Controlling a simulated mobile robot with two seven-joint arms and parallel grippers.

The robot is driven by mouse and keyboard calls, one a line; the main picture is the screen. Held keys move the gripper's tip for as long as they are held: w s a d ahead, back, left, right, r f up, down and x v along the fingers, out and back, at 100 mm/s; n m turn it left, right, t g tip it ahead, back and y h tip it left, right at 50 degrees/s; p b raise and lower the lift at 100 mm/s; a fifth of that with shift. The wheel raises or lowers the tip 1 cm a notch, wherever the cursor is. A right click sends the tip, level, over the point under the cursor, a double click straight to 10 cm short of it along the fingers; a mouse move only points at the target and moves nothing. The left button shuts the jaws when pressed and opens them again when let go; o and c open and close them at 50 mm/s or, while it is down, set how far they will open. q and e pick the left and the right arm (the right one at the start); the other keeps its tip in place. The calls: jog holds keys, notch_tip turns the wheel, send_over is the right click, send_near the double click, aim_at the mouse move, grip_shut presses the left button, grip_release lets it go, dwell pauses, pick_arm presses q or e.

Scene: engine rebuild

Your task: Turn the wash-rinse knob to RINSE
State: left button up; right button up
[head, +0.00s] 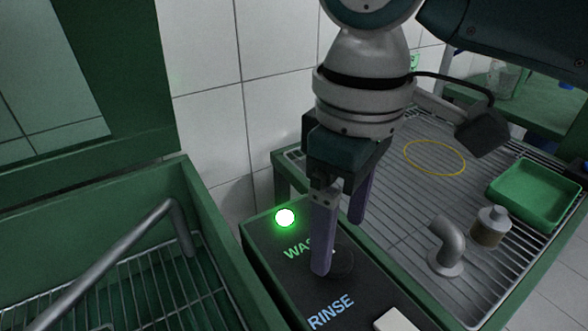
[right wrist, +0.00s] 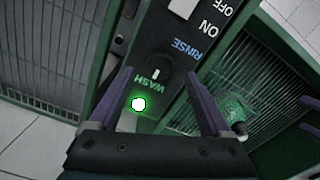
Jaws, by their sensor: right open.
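The wash-rinse knob (head: 345,262) is a dark round knob on the black control panel (head: 281,246), partly hidden behind a finger in the head view. In the right wrist view the knob (right wrist: 161,78) shows between the fingers, with a small pale mark near its edge. The label WASH (right wrist: 147,77) is beside it, and RINSE (right wrist: 188,48) is farther along the panel. A green lamp (head: 285,217) glows by WASH. My right gripper (head: 338,246) is open, its purple fingers over the knob; contact cannot be told.
A green-framed basin (head: 209,211) with a wire rack and grey pipe is at left. At right, a grated table (head: 400,205) bears a pipe elbow (head: 446,245), a small bottle (head: 490,227) and a green tray (head: 535,193). A white switch (head: 397,321) sits past RINSE.

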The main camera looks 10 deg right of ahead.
aim_at(335, 256)
jog(key=shift+f, duration=1.95)
grip_shut()
